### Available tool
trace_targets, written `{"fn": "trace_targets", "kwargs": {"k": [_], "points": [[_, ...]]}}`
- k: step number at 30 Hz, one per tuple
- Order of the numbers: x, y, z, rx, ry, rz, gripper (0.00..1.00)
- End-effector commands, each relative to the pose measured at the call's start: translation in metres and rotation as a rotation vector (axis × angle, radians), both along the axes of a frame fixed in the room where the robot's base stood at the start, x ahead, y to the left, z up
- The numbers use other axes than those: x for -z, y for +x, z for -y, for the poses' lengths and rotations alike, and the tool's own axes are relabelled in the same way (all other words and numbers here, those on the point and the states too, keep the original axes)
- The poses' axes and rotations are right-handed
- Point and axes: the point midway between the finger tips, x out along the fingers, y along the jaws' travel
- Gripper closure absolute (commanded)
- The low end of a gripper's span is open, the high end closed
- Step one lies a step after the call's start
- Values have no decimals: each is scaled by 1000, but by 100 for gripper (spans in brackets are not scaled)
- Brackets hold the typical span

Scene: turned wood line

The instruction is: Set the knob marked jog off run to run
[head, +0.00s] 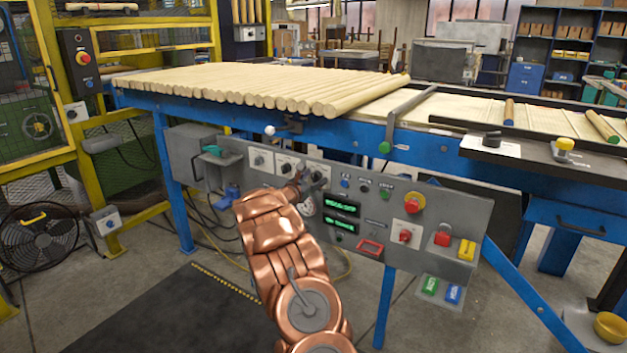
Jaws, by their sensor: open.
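A grey control panel (365,222) hangs under the blue conveyor. On its upper left, dark rotary knobs sit on white plates: a left knob (259,160), a middle knob (286,168) and one farther right, partly behind my gripper. The lettering is too small to read, so I cannot tell which is marked jog off run, or its setting. My copper arm reaches up from below. My gripper (312,178) is open at the right-hand white plate. I cannot tell whether its fingers touch the knob there.
Right of my gripper are small buttons, green displays (341,207), a red knob on a white plate (405,235) and a red emergency stop on yellow (414,203). Wooden rods (250,88) lie on the conveyor above. A fan (42,240) stands at left. A dark mat (165,310) leaves floor room.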

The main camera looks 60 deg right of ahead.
Motion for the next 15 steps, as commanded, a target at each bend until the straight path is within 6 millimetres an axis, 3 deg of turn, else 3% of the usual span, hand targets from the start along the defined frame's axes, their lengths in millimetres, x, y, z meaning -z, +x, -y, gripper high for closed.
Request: {"fn": "trace_targets", "kwargs": {"k": [4, 15], "points": [[0, 0, 0, 0, 0, 0, 39], [0, 0, 0, 0, 0, 1, 77]]}}
